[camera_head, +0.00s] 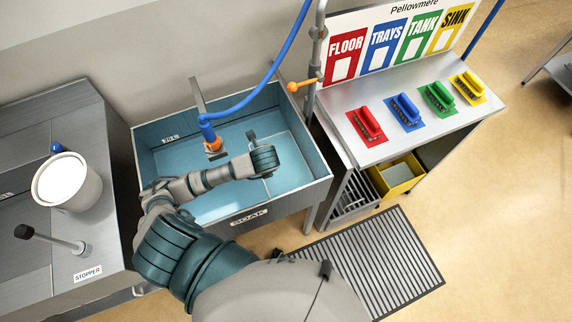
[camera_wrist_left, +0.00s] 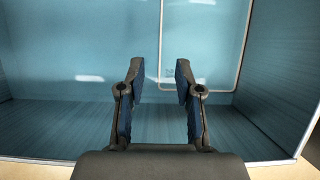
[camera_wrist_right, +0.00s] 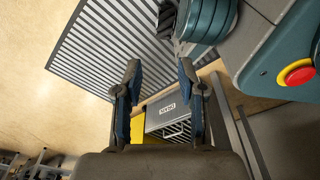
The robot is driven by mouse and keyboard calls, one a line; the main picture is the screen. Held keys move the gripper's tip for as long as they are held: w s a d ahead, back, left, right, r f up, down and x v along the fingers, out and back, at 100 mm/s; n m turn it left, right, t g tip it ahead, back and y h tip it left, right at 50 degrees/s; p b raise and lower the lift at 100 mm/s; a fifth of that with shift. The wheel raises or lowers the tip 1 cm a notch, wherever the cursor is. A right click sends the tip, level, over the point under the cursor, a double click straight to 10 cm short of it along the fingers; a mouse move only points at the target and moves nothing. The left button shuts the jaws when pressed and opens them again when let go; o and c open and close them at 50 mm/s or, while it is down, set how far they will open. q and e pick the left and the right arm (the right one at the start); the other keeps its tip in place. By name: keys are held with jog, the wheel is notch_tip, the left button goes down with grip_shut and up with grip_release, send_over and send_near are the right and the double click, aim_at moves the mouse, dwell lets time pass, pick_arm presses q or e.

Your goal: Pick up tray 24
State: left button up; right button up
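No number 24 is readable in any view. A thin pale outline with a rounded corner (camera_wrist_left: 237,62) lies in the blue soak basin (camera_wrist_left: 60,115) in the left wrist view. It may be a tray's rim; its inside is the same blue as the basin. In the head view my left arm reaches over the basin (camera_head: 322,166), hiding part of its inside. My left gripper (camera_wrist_left: 160,72) is open and empty, with the outline beyond its fingertips. My right gripper (camera_wrist_right: 159,70) is open and empty, away from the basin; the head view does not show it.
A blue hose with an orange-collared nozzle (camera_head: 213,146) hangs over the basin. A white bucket (camera_head: 78,184) and a stopper rod (camera_head: 50,239) are on the left counter. Several coloured brushes lie on the right bench (camera_head: 345,104). A yellow bin (camera_head: 400,177) and floor grate (camera_head: 378,262) are below.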

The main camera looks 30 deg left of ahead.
pick_arm(q)
jog(key=b+x, duration=0.1)
jog(key=x, duration=0.4)
jog(key=b+x, duration=0.1)
jog(key=x, duration=0.4)
jog(key=s+d+b+x, duration=0.1)
jog(key=b+x, duration=0.1)
jog(key=x, duration=0.4)
jog(key=shift+f, duration=0.25)
jog(key=x, duration=0.5)
jog(key=shift+w+b, duration=0.35)
grip_shut()
pick_arm(e)
jog(key=w+a+r, duration=0.1)
jog(key=w+r, duration=0.3)
jog(key=w, duration=0.3)
jog(key=shift+r, duration=0.4)
jog(key=shift+a, duration=0.1)
